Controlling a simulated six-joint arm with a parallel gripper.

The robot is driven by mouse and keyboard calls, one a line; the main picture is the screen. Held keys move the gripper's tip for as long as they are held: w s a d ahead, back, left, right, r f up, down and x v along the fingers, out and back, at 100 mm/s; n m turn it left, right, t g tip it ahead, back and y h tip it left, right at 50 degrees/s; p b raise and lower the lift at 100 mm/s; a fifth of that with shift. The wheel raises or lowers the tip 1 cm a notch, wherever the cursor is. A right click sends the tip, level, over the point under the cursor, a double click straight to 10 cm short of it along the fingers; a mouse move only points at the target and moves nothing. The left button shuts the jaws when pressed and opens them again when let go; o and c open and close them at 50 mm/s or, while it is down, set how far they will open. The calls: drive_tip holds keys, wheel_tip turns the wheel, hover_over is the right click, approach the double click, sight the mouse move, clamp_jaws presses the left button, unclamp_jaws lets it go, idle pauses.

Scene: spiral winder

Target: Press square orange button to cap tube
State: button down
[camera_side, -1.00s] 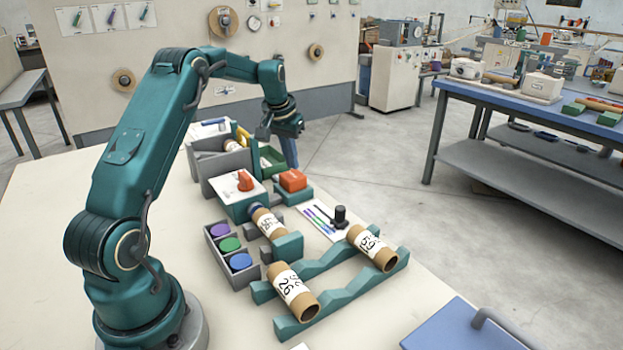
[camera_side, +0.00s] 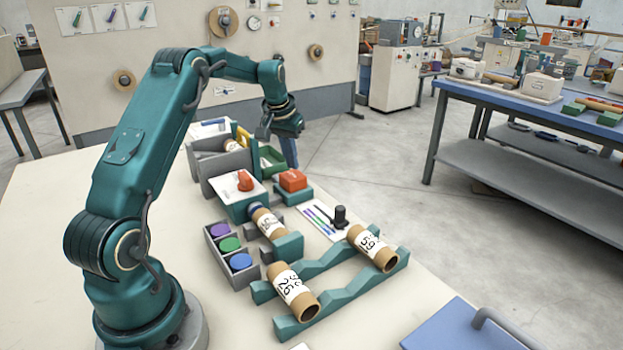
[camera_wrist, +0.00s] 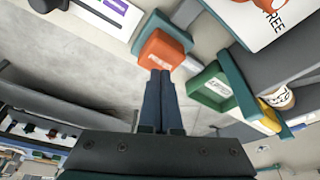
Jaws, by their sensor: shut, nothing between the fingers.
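The square orange button (camera_side: 292,180) sits on a teal base beside the capping machine in the side view. It also shows in the wrist view (camera_wrist: 161,52), just beyond my fingertips. My gripper (camera_side: 291,165) is shut and empty, pointing down over the button's far edge; in the wrist view its blue fingers (camera_wrist: 160,76) end at the button. I cannot tell whether they touch it. A cardboard tube with a white label (camera_side: 268,222) lies in the machine, its far end against the blue part under the red-orange knob (camera_side: 245,181).
A grey tray (camera_side: 232,262) holds purple, green and blue caps. Two labelled tubes (camera_side: 293,291) (camera_side: 373,248) lie on a teal rack (camera_side: 345,287). A card with a black knob (camera_side: 340,217) lies nearby. Bins (camera_side: 215,168) stand behind the machine.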

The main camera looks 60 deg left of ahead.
sight(292, 175)
idle(0.4)
drive_tip(key=shift+f, duration=1.85)
drive_tip(key=shift+r, duration=4.1)
